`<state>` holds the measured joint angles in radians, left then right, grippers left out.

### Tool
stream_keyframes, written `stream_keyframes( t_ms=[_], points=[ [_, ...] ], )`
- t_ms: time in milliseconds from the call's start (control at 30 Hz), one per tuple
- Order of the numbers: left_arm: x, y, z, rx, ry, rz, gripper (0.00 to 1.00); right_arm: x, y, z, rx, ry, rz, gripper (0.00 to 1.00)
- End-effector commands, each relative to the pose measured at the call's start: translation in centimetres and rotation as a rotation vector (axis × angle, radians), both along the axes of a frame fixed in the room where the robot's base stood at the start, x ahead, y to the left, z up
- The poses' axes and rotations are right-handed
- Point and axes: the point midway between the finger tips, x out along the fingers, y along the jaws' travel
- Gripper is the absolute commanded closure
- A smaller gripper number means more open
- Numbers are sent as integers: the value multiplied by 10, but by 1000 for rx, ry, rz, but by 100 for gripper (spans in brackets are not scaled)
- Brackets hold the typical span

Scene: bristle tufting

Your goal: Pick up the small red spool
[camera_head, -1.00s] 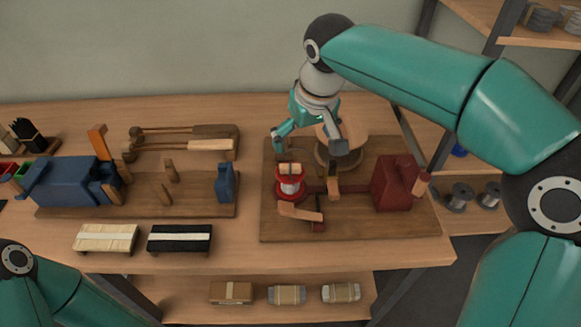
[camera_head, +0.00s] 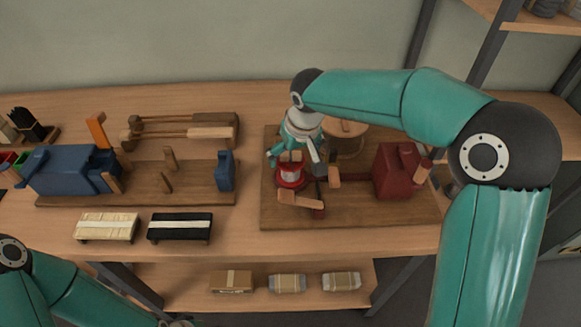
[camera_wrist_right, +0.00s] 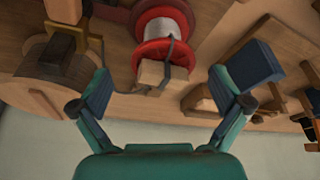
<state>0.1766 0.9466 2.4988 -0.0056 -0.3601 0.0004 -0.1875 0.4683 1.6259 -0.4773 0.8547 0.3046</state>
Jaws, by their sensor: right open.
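The small red spool (camera_head: 289,175) stands on the right wooden board (camera_head: 390,215), among the parts of a red device. In the right wrist view the spool (camera_wrist_right: 160,55) shows red flanges and pale wire wound between them. A small wooden block (camera_wrist_right: 160,75) sits at its near side with a dark strand over it. My right gripper (camera_head: 293,163) is over the spool in the head view. In the right wrist view its two fingers (camera_wrist_right: 170,88) are spread wide, one on each side of the spool, with nothing between them gripped.
A red block (camera_head: 395,172) and a round wooden piece (camera_head: 345,138) stand on the same board. A blue device (camera_head: 70,170) and wooden-handled tools (camera_head: 190,130) lie left. Pale (camera_head: 107,227) and black (camera_head: 180,226) bristle bundles lie in front.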

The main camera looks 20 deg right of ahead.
Motion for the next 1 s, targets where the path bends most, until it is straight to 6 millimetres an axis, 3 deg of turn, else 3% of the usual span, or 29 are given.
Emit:
stream_keyframes(
  t_ms=[233, 533, 900, 1000],
  points=[
    [0, 0, 3, 0, 0, 0, 60, 9, 4, -32, 1, 2, 0, 0],
    [0, 0, 2, 0, 0, 0, 60, 11, 4, -37, 1, 1, -1, 0],
    [0, 0, 2, 0, 0, 0, 60, 11, 4, -36, 1, 1, -1, 62],
    [0, 0, 2, 0, 0, 0, 60, 11, 5, -36, 1, 0, -1, 65]
  ],
)
